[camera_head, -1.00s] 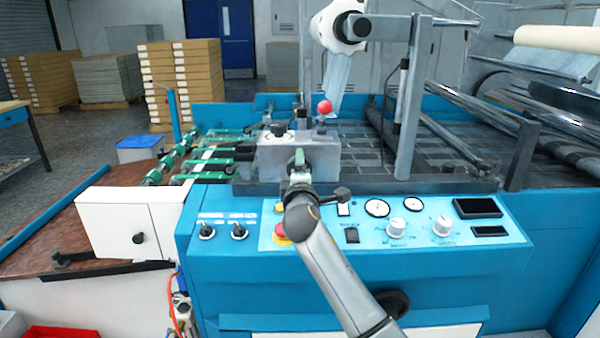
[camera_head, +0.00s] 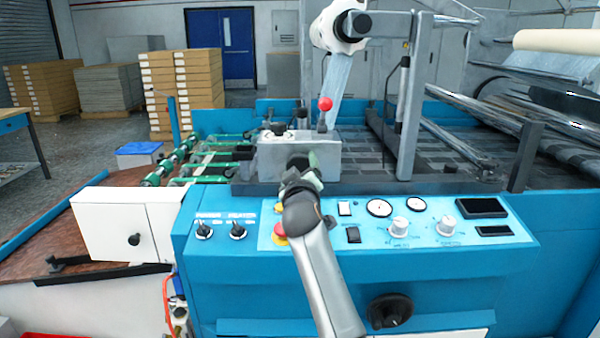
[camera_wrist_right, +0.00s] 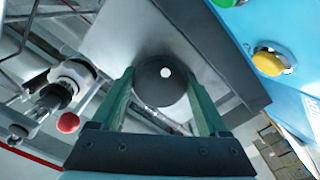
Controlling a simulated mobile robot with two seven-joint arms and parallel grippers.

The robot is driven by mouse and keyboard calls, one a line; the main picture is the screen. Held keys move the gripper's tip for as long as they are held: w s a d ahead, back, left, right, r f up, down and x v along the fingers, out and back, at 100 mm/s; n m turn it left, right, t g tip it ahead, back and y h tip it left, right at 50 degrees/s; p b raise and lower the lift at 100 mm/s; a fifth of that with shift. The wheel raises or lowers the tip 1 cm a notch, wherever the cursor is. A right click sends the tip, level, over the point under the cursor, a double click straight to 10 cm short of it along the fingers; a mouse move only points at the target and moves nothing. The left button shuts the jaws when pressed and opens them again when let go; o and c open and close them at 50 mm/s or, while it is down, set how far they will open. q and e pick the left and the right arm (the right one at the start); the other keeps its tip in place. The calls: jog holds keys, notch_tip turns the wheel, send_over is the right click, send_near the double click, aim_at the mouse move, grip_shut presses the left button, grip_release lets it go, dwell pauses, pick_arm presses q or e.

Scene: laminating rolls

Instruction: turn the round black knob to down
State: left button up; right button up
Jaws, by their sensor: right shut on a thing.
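The round black knob (camera_head: 299,161) sits on the front face of the grey metal box above the blue panel. In the head view my right gripper (camera_head: 306,172) partly covers it. In the right wrist view the knob (camera_wrist_right: 158,88) is seen end-on, with a white dot near its middle. The green fingers of my right gripper (camera_wrist_right: 160,95) stand on both sides of it, shut on it. Which way the knob points cannot be told. My left gripper is not in view.
A red ball-topped lever (camera_head: 325,104) rises from the grey box (camera_head: 330,160). Below, the blue panel holds switches, white dials (camera_head: 399,227), gauges and a red-and-yellow button (camera_head: 279,234). A black handwheel (camera_head: 390,311) is low on the front, right of my arm.

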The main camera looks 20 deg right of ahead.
jog(key=shift+f+m, duration=0.15)
jog(key=shift+m, duration=0.95)
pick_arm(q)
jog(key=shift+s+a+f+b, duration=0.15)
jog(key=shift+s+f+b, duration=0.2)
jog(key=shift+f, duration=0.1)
pick_arm(e)
jog(key=shift+m, duration=0.3)
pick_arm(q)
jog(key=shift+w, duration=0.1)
pick_arm(e)
jog(key=o, duration=1)
jog(key=shift+o, duration=1.2)
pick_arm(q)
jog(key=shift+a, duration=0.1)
pick_arm(e)
jog(key=shift+s, duration=0.1)
